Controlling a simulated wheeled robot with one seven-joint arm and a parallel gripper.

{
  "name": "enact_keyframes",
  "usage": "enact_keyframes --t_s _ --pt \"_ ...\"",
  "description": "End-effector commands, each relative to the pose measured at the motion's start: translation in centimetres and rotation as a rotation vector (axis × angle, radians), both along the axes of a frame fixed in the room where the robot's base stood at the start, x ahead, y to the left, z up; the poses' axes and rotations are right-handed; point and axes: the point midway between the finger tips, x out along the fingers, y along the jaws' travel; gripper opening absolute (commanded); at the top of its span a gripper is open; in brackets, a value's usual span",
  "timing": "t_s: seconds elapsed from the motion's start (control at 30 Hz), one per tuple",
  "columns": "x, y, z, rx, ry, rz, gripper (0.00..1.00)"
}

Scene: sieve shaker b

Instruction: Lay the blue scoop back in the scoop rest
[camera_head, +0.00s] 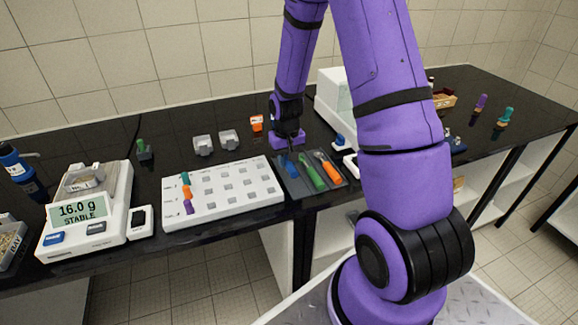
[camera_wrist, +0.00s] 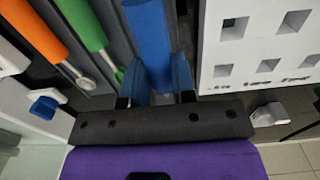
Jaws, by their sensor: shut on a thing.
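The scoop rest (camera_head: 297,184) is a dark grey tray with slots at the front edge of the black bench. A green scoop (camera_head: 312,174) and an orange scoop (camera_head: 331,171) lie in it. The blue scoop (camera_head: 287,165) is at its left slot, and its blue handle (camera_wrist: 148,40) lines up with that slot in the wrist view. My gripper (camera_wrist: 155,98) is shut on the blue scoop, with one finger on each side. In the head view my gripper (camera_head: 290,143) is at the rest's back end. I cannot tell whether the scoop touches the slot floor.
A white board with square holes (camera_head: 235,184) stands close to the left of the rest, with small coloured handled tools on it. A scale (camera_head: 85,215) reads 16.0 g at the far left. A white-framed case (camera_head: 333,95) stands behind, to the right.

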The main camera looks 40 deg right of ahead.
Motion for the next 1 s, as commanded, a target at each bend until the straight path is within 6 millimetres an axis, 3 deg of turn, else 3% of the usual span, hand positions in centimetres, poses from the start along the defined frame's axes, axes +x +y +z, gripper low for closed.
enact_keyframes --t_s 0.17,0.4,0.8,0.83,0.9,1.0 --pt "0.6 -1.4 -0.3 0.001 0.002 -0.003 0.04" --pt "0.5 -1.1 -3.5 0.001 0.003 0.000 0.04" --pt "0.5 -1.1 -4.0 0.000 0.001 0.000 0.04" --pt "0.5 -1.1 -3.9 0.000 0.001 -0.001 0.32" --pt "0.5 -1.1 -3.9 0.000 0.001 -0.001 0.48" --pt "0.5 -1.1 -3.9 0.000 0.001 -0.001 0.50"
